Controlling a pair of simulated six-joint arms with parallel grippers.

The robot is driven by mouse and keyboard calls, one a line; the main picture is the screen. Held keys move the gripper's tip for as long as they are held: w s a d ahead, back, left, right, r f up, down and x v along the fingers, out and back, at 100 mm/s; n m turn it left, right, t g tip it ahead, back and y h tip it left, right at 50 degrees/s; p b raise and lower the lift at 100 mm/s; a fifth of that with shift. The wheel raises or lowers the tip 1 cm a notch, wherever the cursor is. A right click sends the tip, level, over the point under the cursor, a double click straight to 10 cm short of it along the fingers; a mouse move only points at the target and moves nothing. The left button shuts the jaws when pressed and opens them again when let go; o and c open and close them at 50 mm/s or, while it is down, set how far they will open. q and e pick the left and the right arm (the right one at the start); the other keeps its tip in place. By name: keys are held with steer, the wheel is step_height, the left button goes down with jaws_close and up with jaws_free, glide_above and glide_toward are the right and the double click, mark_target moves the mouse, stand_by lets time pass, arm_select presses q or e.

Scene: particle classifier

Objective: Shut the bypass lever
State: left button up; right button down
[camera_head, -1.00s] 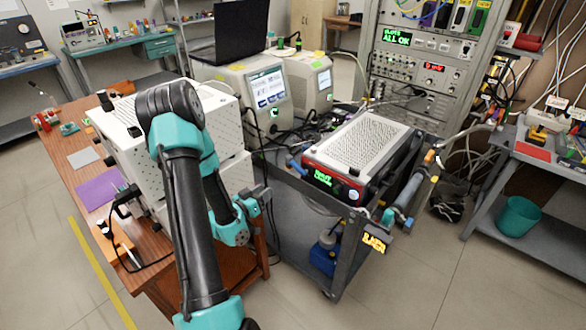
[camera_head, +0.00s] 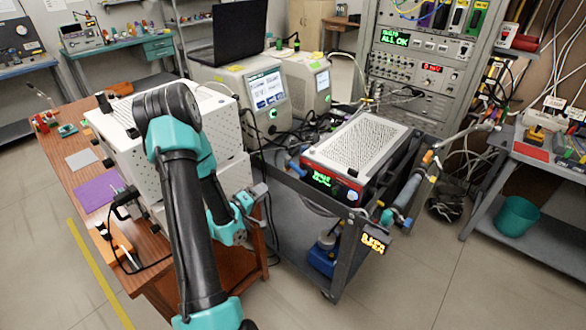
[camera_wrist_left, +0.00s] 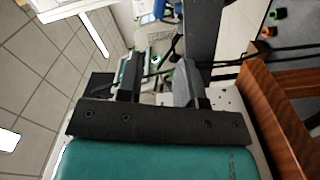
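My left gripper (camera_head: 260,191) hangs beside the right end of the wooden bench, left of the dark cart. In the left wrist view its two dark fingers (camera_wrist_left: 157,82) stand apart with a gap and nothing clearly held between them. I cannot pick out the bypass lever with certainty. A grey tube fitting (camera_head: 404,194) with teal and orange parts runs along the cart's right side, well to the right of the gripper. Whether it carries the lever is too small to tell. My right gripper is not in view.
The cart (camera_head: 347,262) carries a red-fronted instrument (camera_head: 331,180) and a lit yellow sign (camera_head: 375,243). White perforated boxes (camera_head: 111,137) stand on the wooden bench (camera_head: 62,157), close to my left arm. Cables hang between bench and cart. Open floor lies in front of the cart.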

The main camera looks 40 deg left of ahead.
mark_target(293, 168)
arm_select(q)
steer(key=shift+w, duration=0.1)
steer(key=w, duration=0.5)
steer(key=w+a, duration=0.1)
steer(key=w, duration=1.1)
steer(key=shift+a, duration=0.2)
steer(key=shift+c, duration=0.2)
jaws_close()
